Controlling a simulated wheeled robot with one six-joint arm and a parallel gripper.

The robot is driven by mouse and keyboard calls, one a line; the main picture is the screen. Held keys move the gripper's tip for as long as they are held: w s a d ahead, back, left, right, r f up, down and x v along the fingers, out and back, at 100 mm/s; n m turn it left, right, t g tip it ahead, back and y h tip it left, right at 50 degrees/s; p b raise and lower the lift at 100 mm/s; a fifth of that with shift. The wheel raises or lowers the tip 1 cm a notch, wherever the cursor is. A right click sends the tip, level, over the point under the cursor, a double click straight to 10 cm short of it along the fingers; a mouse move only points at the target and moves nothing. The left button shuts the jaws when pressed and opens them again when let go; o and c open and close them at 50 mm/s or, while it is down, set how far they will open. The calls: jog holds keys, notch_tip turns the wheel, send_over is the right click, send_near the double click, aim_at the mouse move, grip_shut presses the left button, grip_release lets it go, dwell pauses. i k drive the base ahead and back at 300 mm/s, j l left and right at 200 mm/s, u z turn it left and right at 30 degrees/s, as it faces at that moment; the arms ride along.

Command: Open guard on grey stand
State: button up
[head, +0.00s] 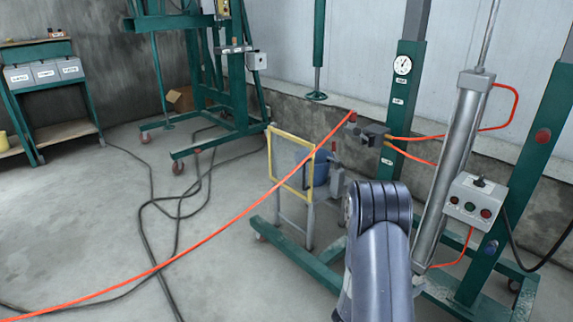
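The guard (289,162) is an upright panel with a yellow frame, in the middle of the head view. It stands at the front of the grey stand (310,224), whose thin legs show below it. A rounded blue body (321,168) sits behind the guard, partly covered by it. My gripper is not in view.
An orange hose (200,240) crosses in front of the guard. Black cables (146,225) lie on the floor to the left. A green frame with a silver cylinder (455,160) and button box (476,199) stands right. A green wheeled frame (230,135) stands behind left.

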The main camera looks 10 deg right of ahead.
aim_at(309, 198)
jog(key=i+l+u, duration=0.1)
jog(key=i+u, duration=0.2)
jog(key=i, duration=0.25)
jog(key=i+l+u, duration=0.3)
jog(key=i, duration=0.2)
jog(key=i+l+u, duration=0.3)
jog(key=i, duration=0.2)
